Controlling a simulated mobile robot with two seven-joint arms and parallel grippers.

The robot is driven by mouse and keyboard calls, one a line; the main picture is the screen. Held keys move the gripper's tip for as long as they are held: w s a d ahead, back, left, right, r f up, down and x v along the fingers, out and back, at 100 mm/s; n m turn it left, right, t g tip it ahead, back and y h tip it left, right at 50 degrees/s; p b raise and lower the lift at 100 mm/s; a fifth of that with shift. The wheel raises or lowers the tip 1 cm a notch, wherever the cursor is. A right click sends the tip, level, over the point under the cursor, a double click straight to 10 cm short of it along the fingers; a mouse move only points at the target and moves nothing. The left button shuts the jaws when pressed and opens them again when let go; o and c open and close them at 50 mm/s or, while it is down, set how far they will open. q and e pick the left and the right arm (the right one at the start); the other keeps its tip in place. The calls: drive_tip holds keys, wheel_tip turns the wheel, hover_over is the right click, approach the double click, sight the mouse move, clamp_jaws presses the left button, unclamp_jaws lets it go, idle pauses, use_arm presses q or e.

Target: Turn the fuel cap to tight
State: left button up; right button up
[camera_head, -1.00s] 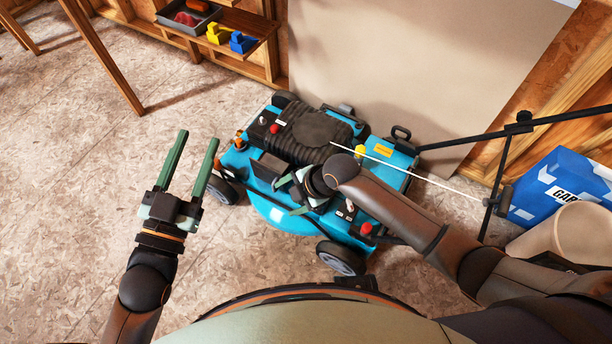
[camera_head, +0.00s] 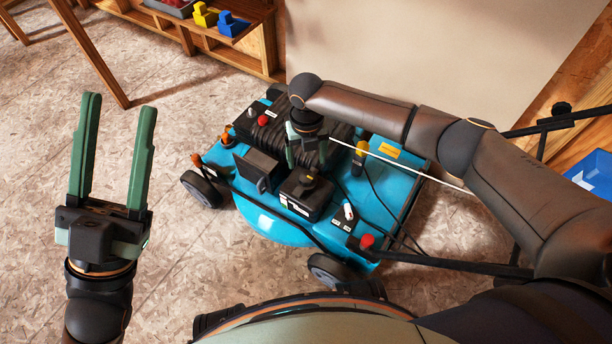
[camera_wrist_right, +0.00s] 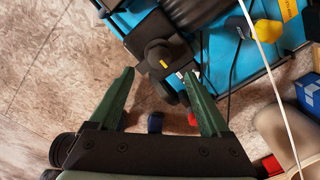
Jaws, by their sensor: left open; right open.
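The blue mower (camera_head: 265,228) stands on the floor ahead. A black knob with a yellow mark, which looks like the fuel cap (camera_head: 309,180), sits on a black box on the mower's deck; in the right wrist view the knob (camera_wrist_right: 158,54) shows beyond the fingertips. My right gripper (camera_head: 307,158) is over the mower, just behind the knob in the head view. In its wrist view the right gripper (camera_wrist_right: 160,74) is open and empty, pointing toward the knob and apart from it. My left gripper (camera_head: 120,102) is open and empty over the floor left of the mower.
A red knob (camera_head: 367,241), a yellow cap (camera_head: 361,148) and an upright black panel (camera_head: 256,170) are near the black box. A white cord (camera_head: 395,168) crosses the mower's right side. A wooden shelf (camera_head: 260,38) stands behind.

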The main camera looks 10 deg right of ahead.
sight(307, 176)
wheel_tip(307, 176, down, 8)
drive_tip(key=b, duration=0.3)
drive_tip(key=shift+r, duration=0.25)
use_arm(q)
drive_tip(key=f, duration=0.4)
drive_tip(key=shift+w+d+f, duration=0.15)
drive_tip(key=shift+d, duration=0.1)
use_arm(e)
drive_tip(key=shift+c, duration=0.4)
clamp_jaws()
